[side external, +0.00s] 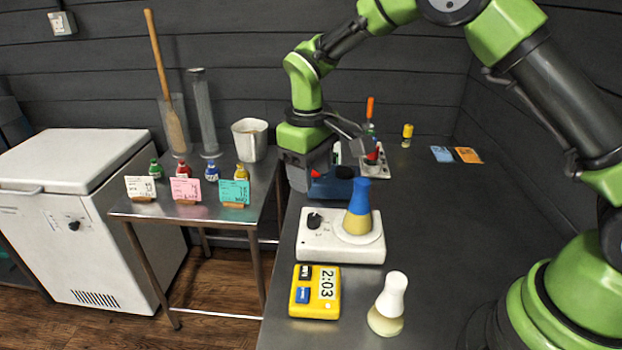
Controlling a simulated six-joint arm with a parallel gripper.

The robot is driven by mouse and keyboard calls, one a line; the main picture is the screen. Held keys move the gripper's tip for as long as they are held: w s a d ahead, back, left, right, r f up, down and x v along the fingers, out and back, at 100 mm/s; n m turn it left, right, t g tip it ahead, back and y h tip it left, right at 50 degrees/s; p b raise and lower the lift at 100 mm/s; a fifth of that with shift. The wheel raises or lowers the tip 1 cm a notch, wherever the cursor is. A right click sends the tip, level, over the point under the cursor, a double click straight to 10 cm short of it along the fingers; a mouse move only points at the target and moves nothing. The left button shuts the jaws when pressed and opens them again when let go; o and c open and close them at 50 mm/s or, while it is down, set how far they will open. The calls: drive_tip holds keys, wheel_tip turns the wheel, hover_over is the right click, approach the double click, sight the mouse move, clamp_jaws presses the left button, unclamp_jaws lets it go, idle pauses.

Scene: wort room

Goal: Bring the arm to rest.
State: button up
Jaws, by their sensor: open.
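My gripper (352,138) is held above the far left part of the dark bench (455,235), at the end of my bent green arm. Its jaws are open, and I see nothing held between them. They are partly hidden by the wrist and overlap the items behind them. A blue item with a black top (333,187) shows just below the gripper; I cannot tell whether they touch. A conical flask with a blue upper part and yellow lower part (357,212) stands upright on a white stirrer (318,243), nearer the camera than the gripper.
A yellow timer (315,292) reading 2:03 and a white-topped flask (388,303) are at the near end. A red-and-white rack area (378,170), a small yellow bottle (407,135) and cards (455,154) lie farther back. A steel side table (240,205) holds bottles. The bench's right middle is clear.

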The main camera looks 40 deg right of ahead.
drive_tip(key=s+d+r+m+t+y, duration=0.1)
drive_tip(key=s+r+m+t, duration=0.1)
drive_tip(key=s+r, duration=0.4)
drive_tip(key=s+d+r+m+t+y, duration=0.15)
drive_tip(key=s+r, duration=0.25)
drive_tip(key=r, duration=0.5)
drive_tip(key=s+r+m+t, duration=0.1)
drive_tip(key=s+m+t, duration=0.2)
drive_tip(key=s, duration=1)
drive_tip(key=shift+s+r, duration=0.35)
drive_tip(key=shift+s, duration=0.05)
drive_tip(key=shift+m+t, duration=0.25)
